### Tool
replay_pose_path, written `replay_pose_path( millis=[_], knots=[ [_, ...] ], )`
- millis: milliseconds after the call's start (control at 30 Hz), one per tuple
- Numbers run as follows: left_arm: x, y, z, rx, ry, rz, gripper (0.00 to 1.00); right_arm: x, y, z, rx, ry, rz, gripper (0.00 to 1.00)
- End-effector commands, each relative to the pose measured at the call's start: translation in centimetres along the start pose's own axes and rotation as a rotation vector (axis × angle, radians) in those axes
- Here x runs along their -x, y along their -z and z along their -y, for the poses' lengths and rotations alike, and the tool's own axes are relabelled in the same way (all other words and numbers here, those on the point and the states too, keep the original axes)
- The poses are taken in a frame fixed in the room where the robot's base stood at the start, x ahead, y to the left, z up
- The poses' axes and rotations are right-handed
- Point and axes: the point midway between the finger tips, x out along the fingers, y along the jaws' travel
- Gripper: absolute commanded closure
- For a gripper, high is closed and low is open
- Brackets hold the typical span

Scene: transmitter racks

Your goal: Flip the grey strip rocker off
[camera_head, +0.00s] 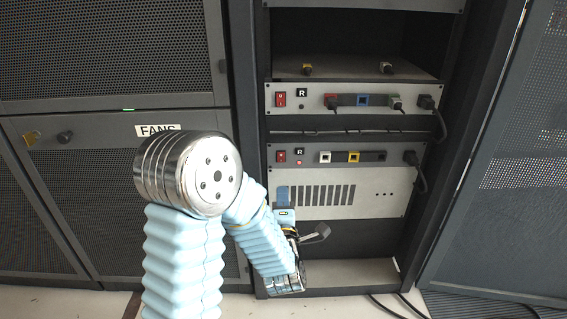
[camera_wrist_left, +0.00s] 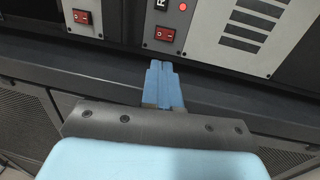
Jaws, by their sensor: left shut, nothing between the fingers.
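Two red rocker switches show in the rack, one on the upper panel (camera_head: 281,99) and one on the lower panel (camera_head: 281,156). In the left wrist view the lower rocker (camera_wrist_left: 165,34) is just beyond the fingertips, and the upper rocker (camera_wrist_left: 82,16) is farther left. A red light (camera_wrist_left: 183,6) glows near the lower rocker. My left gripper (camera_head: 283,190) has its blue fingers shut and empty, below the lower rocker in the head view and apart from it; its fingers (camera_wrist_left: 160,66) also show in the wrist view. My right gripper is out of view.
Sockets with plugs and dark cables (camera_head: 427,172) are on the right of both panels. A vented grey plate (camera_head: 350,208) lies below the lower rocker. Rack posts stand at both sides. A FANS cabinet (camera_head: 60,210) is at left, and a mesh door (camera_head: 500,200) at right.

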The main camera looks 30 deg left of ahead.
Motion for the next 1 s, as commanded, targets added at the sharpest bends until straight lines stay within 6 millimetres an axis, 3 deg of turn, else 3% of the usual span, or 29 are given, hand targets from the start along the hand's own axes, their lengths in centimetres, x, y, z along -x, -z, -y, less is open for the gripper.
replay_pose_path(
  millis=[600, 800, 1000],
  knots=[
    [-11.5, 0.0, -0.1, -0.003, 0.0, 0.001, 1.0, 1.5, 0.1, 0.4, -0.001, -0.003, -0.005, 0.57],
    [-13.1, 0.0, 0.0, -0.003, 0.001, 0.001, 1.0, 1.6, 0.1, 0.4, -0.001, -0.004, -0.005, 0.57],
    [-13.4, 0.0, 0.1, -0.002, 0.001, 0.001, 1.0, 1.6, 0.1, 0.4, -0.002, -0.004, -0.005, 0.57]
  ],
)
